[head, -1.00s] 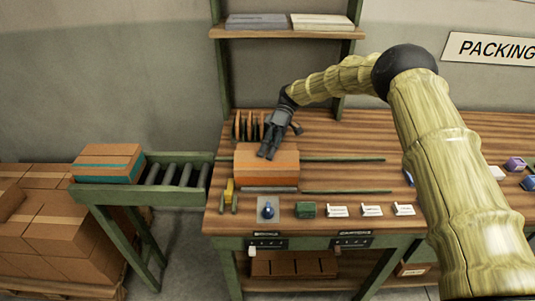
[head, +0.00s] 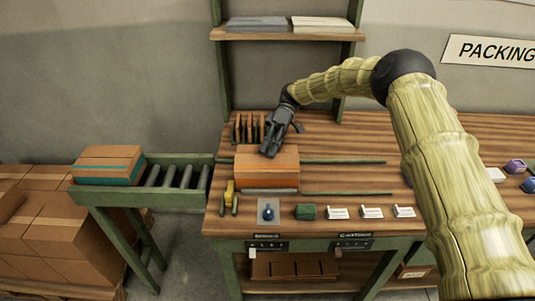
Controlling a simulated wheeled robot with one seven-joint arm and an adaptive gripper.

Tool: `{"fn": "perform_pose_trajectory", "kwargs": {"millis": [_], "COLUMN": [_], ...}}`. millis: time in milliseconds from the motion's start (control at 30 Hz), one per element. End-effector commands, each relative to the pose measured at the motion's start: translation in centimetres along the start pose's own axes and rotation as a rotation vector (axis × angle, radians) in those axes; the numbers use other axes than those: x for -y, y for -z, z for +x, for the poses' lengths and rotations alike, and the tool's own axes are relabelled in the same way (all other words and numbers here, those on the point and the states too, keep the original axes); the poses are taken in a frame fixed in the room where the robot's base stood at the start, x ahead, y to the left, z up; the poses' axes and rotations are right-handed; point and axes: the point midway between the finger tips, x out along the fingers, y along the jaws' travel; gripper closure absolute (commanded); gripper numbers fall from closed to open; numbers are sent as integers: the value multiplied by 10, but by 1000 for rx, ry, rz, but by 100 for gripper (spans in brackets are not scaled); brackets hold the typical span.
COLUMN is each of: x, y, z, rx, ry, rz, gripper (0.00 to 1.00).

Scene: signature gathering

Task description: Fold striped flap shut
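An orange-brown cardboard box (head: 267,175) sits on the wooden packing table near its left end. Its top looks closed or nearly closed from here. No striped flap can be made out; the flap's far edge is partly hidden by my gripper. My gripper (head: 268,153) is dark grey and points down at the far top edge of the box, touching it or just above it. Its fingers look close together, but whether they are open or shut is not clear. I see nothing held in it.
A rack of upright dividers (head: 248,128) stands behind the box. Green rails (head: 345,161) run to its right. A roller conveyor (head: 175,173) adjoins the left.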

Motion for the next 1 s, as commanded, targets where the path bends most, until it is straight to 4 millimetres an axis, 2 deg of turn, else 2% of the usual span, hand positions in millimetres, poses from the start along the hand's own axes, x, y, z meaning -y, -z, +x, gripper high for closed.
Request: {"fn": "perform_pose_trajectory", "kwargs": {"millis": [200,400,633,1000], "x": [-1,-1,0,0], "y": [0,0,0,0], "z": [-30,-50,-60,-60], "rx": [-1,0,0,0], "ry": [-1,-1,0,1], "rz": [-1,0,0,0], "gripper": [75,75,75,75]}}
